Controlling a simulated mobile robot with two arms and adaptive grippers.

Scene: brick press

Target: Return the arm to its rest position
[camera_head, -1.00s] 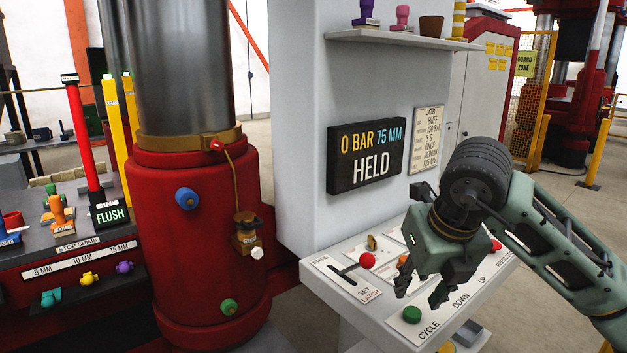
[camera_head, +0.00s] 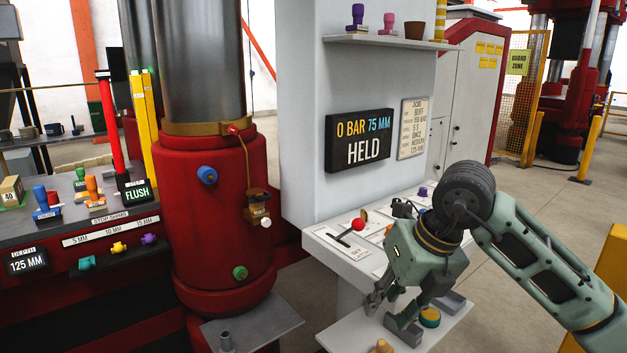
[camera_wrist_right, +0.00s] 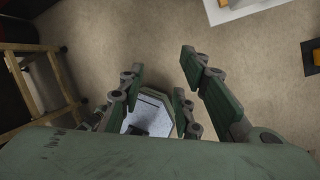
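My right arm reaches in from the right in the head view. Its gripper (camera_head: 388,312) hangs in front of the control console (camera_head: 325,240), at the height of a low shelf (camera_head: 345,330), and hides part of both. In the right wrist view the gripper (camera_wrist_right: 160,62) has its fingers spread, with only floor visible between the tips. The red-knobbed lever (camera_head: 358,225) stands on the console, apart from the gripper. The display (camera_head: 360,137) reads 0 BAR, 75 MM, HELD. My left gripper is not in view.
The red press cylinder (camera_head: 215,220) stands left of the console. A dark bench (camera_head: 75,225) with coloured stamps and a FLUSH sign (camera_head: 136,190) is at the left. Open floor (camera_head: 540,200) lies right.

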